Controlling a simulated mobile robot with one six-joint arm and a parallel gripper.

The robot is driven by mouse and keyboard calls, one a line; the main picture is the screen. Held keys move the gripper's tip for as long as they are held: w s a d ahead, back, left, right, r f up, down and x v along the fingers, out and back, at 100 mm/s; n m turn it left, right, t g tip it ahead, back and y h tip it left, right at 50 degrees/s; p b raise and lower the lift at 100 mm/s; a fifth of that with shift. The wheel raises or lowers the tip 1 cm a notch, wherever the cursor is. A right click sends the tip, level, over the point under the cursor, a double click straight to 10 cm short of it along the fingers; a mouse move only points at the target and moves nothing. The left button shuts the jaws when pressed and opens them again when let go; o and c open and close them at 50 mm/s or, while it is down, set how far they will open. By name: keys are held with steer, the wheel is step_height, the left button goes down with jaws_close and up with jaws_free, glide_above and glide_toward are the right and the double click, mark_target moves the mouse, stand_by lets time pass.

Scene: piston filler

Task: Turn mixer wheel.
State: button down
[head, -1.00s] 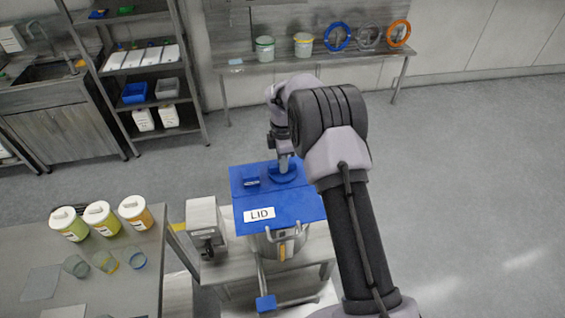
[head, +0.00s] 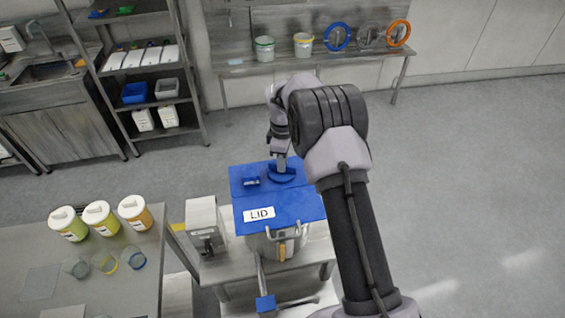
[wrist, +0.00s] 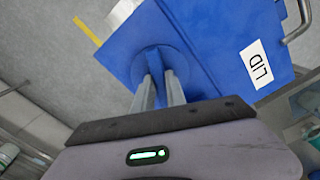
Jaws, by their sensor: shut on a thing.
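The mixer wheel (head: 284,179) is a small blue disc on top of the blue lid (head: 295,207) marked "LID". It also shows in the wrist view (wrist: 180,63), with a raised blue grip piece standing up at its middle. My gripper (head: 281,166) points down at the wheel from above. In the wrist view its two grey fingers (wrist: 157,80) are closed on the raised piece. The fingers and my wrist hide part of the wheel.
A metal vessel (head: 263,249) stands under the lid. A grey box (head: 203,221) stands left of it, and a lever with a blue pad (head: 265,303) sticks out in front. A side table (head: 95,262) with tubs and glasses is at left. The floor at right is clear.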

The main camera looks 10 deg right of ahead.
steer(key=m, duration=0.5)
steer(key=shift+b, duration=0.4)
steer(key=m+b, duration=0.1)
steer(key=m, duration=0.4)
steer(key=m+b, duration=0.1)
steer(key=m, duration=0.3)
steer(key=m+b, duration=0.1)
steer(key=m, duration=0.4)
steer(key=shift+w+r, duration=0.1)
steer(key=shift+m, duration=0.3)
steer(key=c, duration=1.4)
jaws_free()
steer(key=shift+o, duration=0.2)
step_height(320, 180, up, 17)
steer(key=p, duration=0.3)
steer(key=shift+r+p, duration=0.15)
steer(key=shift+p, duration=0.15)
